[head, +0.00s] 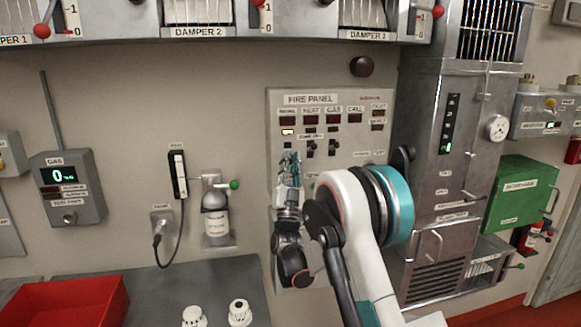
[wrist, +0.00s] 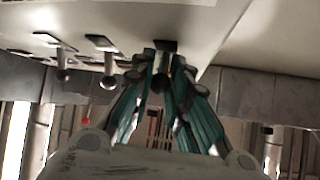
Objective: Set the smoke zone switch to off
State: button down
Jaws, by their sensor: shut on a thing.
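The fire panel (head: 355,180) is on the wall, with a row of labelled windows and small toggle switches below them. My gripper (head: 289,160) is in front of its left column and hides the switch there in the head view. In the wrist view my gripper (wrist: 163,80) has its teal fingers closed around a dark toggle switch (wrist: 160,85) on the panel face. That column's label is too small to read surely. Two other toggles (wrist: 62,74) (wrist: 107,80) stand free beside it in the wrist view. The gripped lever's exact position is partly hidden by the fingers.
A lit window (head: 287,132) shows above my gripper. A gas meter box (head: 68,188) and a small bottle (head: 215,212) are on the wall to the left. A tall metal cabinet (head: 455,130) stands right of the panel. A red tray (head: 65,305) sits at lower left.

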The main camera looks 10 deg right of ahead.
dwell(0.4)
jog(key=c, duration=1.5)
grip_release()
jog(key=shift+f, duration=0.1)
jog(key=v, duration=1.2)
jog(key=shift+w, duration=0.1)
notch_tip(320, 180, up, 8)
jog(key=w+a+n+g+y, duration=0.2)
jog(key=n+g+y, duration=0.1)
jog(key=n+y, duration=0.3)
jog(key=s+n+g+y+b, duration=0.1)
jog(key=s+g+y+b, duration=0.15)
jog(key=s+g, duration=0.35)
jog(key=s+d+f+g, duration=0.1)
jog(key=s+f+g, duration=0.2)
jog(key=s, duration=0.9)
jog(key=s+d+f+g, duration=0.2)
jog(key=s+f+g, duration=0.2)
jog(key=s+f, duration=0.3)
jog(key=s+d+f+n+g, duration=0.1)
jog(key=s+f+g, duration=0.2)
jog(key=s, duration=1.4)
jog(key=shift+s+d+f+g, duration=0.1)
jog(key=shift+s+f+g, duration=0.05)
jog(key=shift+f, duration=0.55)
jog(key=shift+s+d+f+g, duration=0.1)
jog(key=shift+s+f+g, duration=0.05)
jog(key=shift+f, duration=0.55)
